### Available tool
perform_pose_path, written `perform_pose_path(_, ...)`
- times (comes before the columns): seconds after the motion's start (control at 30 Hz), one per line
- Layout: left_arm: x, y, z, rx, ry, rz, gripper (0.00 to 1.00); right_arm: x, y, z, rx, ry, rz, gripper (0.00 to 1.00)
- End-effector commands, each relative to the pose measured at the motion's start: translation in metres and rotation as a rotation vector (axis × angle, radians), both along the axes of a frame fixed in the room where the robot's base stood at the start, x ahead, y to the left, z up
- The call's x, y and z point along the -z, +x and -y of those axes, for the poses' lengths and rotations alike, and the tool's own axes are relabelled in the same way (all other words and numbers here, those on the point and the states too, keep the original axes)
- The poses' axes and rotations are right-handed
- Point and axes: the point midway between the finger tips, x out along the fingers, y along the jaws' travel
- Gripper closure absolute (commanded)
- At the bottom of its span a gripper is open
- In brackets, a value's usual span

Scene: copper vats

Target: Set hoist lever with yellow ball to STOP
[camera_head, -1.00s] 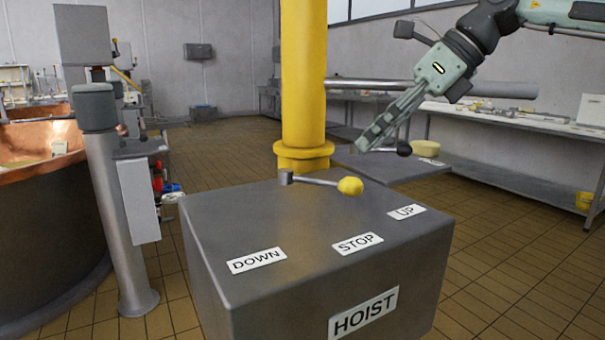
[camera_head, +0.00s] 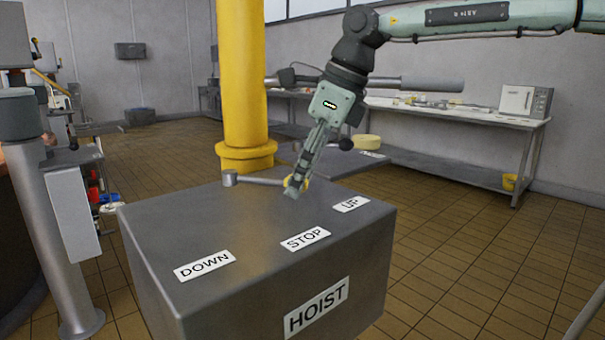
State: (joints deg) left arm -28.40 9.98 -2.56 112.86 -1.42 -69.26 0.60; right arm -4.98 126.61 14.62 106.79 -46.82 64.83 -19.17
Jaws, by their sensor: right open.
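The hoist lever (camera_head: 258,181) is a grey rod on a short pivot post at the back of the grey HOIST box (camera_head: 165,240). Its yellow ball (camera_head: 304,184) is mostly hidden behind my right gripper's fingers. The rod points right, toward the side of the UP label (camera_head: 351,204). The STOP label (camera_head: 305,239) lies in the middle of the box top and the DOWN label (camera_head: 204,265) to the left. My right gripper (camera_head: 293,190) is open and points down at the ball; whether it touches is unclear. My left gripper is not in view.
A yellow column (camera_head: 244,80) stands right behind the box. A grey post (camera_head: 50,215) stands to the left. A lower grey surface with a black-knobbed lever (camera_head: 346,144) is behind my right gripper. The box top in front of the lever is clear.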

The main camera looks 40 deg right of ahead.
Motion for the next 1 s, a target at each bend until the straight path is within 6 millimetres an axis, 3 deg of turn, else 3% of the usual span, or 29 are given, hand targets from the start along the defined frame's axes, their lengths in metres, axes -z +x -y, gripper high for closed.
perform_pose_path(0.17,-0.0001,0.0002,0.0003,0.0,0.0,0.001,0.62,0.0,-0.0001,-0.0001,0.0,0.0,0.0,0.55)
perform_pose_path(0.53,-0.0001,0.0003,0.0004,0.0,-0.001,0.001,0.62,-0.0003,-0.0001,0.0001,0.0,0.0,0.0,1.0)
perform_pose_path(1.0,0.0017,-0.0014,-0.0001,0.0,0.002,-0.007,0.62,0.0006,-0.0036,-0.0036,0.004,0.0,0.0,1.0)
